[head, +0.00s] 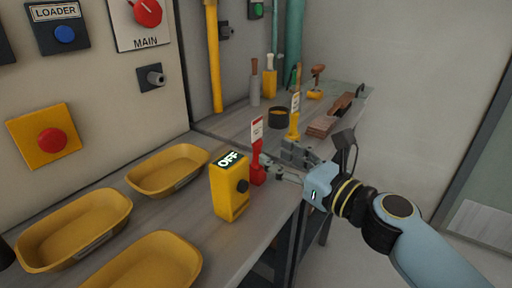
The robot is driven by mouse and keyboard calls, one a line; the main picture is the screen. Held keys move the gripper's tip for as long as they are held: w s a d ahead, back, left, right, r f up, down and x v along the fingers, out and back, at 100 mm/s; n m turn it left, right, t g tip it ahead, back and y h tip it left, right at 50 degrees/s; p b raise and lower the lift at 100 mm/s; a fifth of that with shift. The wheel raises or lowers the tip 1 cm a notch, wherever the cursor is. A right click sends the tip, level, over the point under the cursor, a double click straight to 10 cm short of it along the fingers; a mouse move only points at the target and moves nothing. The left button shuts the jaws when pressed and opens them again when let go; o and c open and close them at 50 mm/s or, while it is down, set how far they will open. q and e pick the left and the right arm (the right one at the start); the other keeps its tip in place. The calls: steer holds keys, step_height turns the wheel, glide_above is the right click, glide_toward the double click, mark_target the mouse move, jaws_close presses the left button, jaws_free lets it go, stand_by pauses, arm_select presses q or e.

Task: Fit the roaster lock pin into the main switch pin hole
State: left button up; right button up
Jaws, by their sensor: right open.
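A red pin (257,166) with a white and red tag stands upright on the bench, just right of a yellow box marked OFF. A yellow pin (294,126) with a similar tag stands behind it. The tag writing is too small to read, so I cannot tell which is the roaster lock pin. The main switch (148,12), a red knob on a white MAIN plate, is on the wall panel at top left. My right gripper (276,160) is open beside the red pin. My left gripper is out of view.
The yellow OFF box (230,190) stands left of the red pin. Several yellow trays (167,170) cover the bench's left part. A dark round container (278,118), brushes and wooden pieces (322,124) lie farther back. The bench's front edge runs beneath my right gripper.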

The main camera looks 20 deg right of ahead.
mark_target(260, 147)
steer(key=x, duration=0.6)
steer(key=shift+w+a+f, duration=0.1)
steer(key=shift+w+a, duration=0.1)
steer(key=shift+a, duration=0.1)
jaws_close()
stand_by(0.5)
